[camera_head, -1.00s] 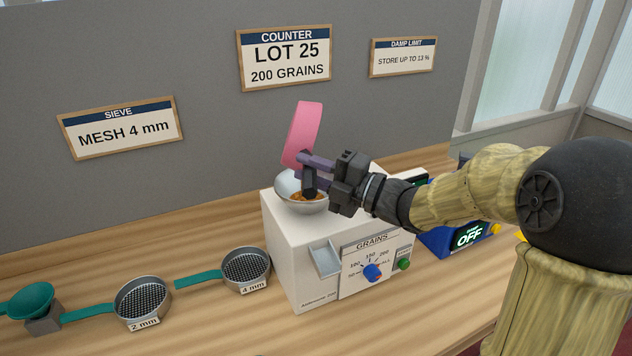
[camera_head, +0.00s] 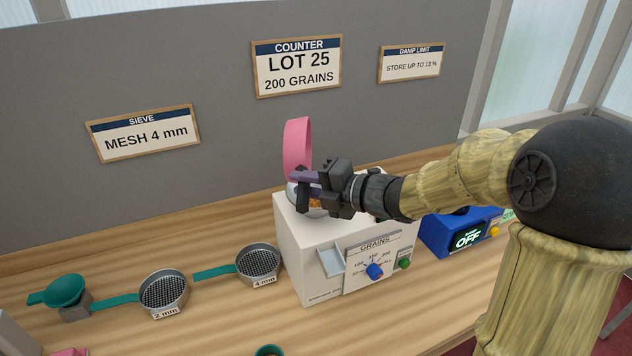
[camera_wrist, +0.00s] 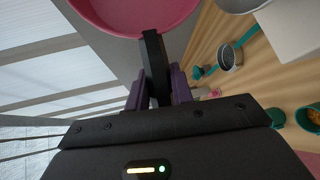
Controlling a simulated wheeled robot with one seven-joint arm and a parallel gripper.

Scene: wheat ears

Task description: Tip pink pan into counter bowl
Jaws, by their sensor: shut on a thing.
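The pink pan (camera_head: 296,146) is tipped up steeply on its side above the counter's left part. My gripper (camera_head: 306,184) is shut on the pan's dark handle (camera_wrist: 156,66). In the wrist view the pan's empty-looking inside (camera_wrist: 135,12) shows at the top. The metal counter bowl (camera_head: 291,193) sits on top of the white counter (camera_head: 310,260), mostly hidden behind my gripper. Orange-brown grains (camera_head: 314,203) show in it below my fingers. Whether the pan touches the bowl I cannot tell.
The counter has a blue knob (camera_head: 374,271) and a green button (camera_head: 404,264). A blue meter reading OFF (camera_head: 462,235) stands to its right. A grey panel (camera_head: 220,60) rises behind.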

